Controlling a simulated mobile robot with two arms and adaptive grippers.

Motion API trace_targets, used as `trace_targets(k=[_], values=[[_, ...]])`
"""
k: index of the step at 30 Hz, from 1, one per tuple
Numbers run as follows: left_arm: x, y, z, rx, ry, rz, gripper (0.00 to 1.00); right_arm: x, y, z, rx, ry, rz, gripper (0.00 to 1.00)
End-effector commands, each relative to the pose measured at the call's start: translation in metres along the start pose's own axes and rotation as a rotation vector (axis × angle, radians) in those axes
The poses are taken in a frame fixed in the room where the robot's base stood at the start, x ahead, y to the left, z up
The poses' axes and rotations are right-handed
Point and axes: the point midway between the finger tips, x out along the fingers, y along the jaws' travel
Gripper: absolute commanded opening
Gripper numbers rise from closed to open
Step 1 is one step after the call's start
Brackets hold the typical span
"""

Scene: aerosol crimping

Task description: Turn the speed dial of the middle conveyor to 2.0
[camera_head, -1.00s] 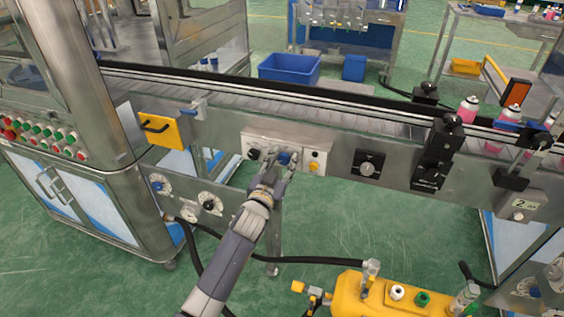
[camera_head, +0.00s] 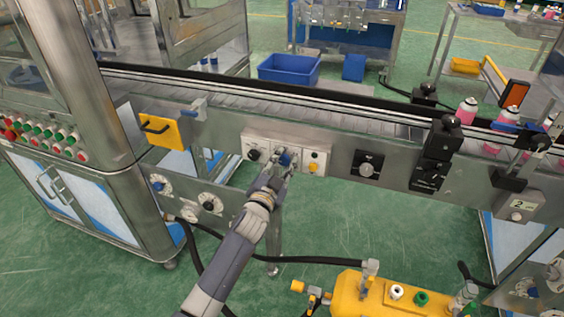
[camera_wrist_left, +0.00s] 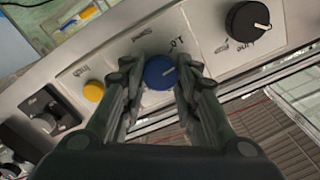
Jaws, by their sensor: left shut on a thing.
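A blue dial (camera_wrist_left: 160,72) with a pale pointer line sits on the white control panel (camera_head: 259,140) on the conveyor's front side. My left gripper (camera_wrist_left: 163,75) has one finger on each side of the dial and is shut on it. In the head view the left gripper (camera_head: 286,159) reaches up to the panel and partly hides the dial. A small printed number, perhaps 1.0, shows beside the dial in the wrist view; it is tilted and hard to read. The right gripper is not in view.
A black knob (camera_wrist_left: 248,22) and a yellow button (camera_wrist_left: 94,91) flank the dial. The conveyor (camera_head: 240,97) runs above the panel. A yellow tank (camera_head: 372,292) and black hoses lie in front, low down.

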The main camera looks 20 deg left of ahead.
Motion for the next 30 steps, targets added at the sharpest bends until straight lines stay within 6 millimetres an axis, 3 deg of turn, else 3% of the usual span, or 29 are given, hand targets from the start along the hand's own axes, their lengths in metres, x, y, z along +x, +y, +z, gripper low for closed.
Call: trace_targets(k=[15,30], values=[[0.0000,0.0021,0.0006,0.447,0.000,0.001,0.05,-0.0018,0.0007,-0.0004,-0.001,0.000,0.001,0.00],[0.0000,0.0028,0.0011,0.626,-0.001,0.001,0.05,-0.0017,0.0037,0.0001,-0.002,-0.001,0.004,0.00]])
